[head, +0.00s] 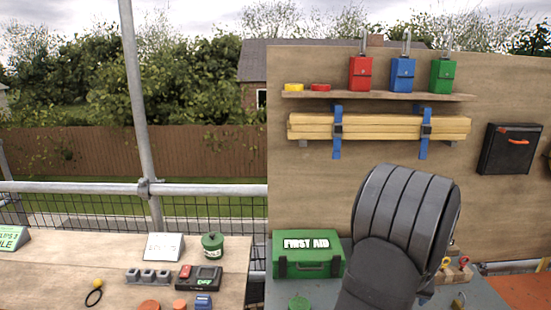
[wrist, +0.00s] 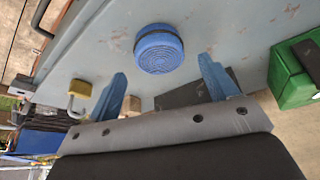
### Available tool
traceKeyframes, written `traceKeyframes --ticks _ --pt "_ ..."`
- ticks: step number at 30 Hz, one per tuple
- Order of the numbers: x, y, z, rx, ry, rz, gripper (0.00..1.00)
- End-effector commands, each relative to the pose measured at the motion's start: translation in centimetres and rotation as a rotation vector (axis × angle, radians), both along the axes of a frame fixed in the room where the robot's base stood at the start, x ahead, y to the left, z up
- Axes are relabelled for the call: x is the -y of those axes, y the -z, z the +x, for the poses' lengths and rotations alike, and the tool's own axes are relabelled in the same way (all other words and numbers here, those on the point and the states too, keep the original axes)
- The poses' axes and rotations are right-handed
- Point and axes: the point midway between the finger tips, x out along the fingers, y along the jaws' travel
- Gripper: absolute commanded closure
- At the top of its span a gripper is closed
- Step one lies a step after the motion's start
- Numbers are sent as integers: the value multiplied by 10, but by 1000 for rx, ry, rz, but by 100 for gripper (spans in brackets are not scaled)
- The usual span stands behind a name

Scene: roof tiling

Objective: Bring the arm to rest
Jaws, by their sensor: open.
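My gripper (wrist: 162,67) shows in the wrist view as two blue fingers, spread apart with nothing held between them. A round blue ribbed-top object (wrist: 158,48) stands on the grey surface beyond the fingertips, apart from them as far as I can see. In the head view my dark grey arm fills the lower right centre, in front of the board and bench. The gripper itself is hidden behind the arm there.
A green first aid box (head: 307,254) stands left of my arm; a green box also shows in the wrist view (wrist: 292,75). A yellow padlock (wrist: 82,95) lies near the left finger. A shelf (head: 378,96) with red, blue and green boxes is above the arm.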

Motion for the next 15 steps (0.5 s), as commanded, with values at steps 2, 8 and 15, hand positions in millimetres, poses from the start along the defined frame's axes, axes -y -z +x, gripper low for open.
traceKeyframes --ticks 2,8,15 --pt "2 14 5 -2 -1 1 21" --pt "6 45 16 -3 -1 2 21" --pt "10 -6 11 3 2 -4 21"
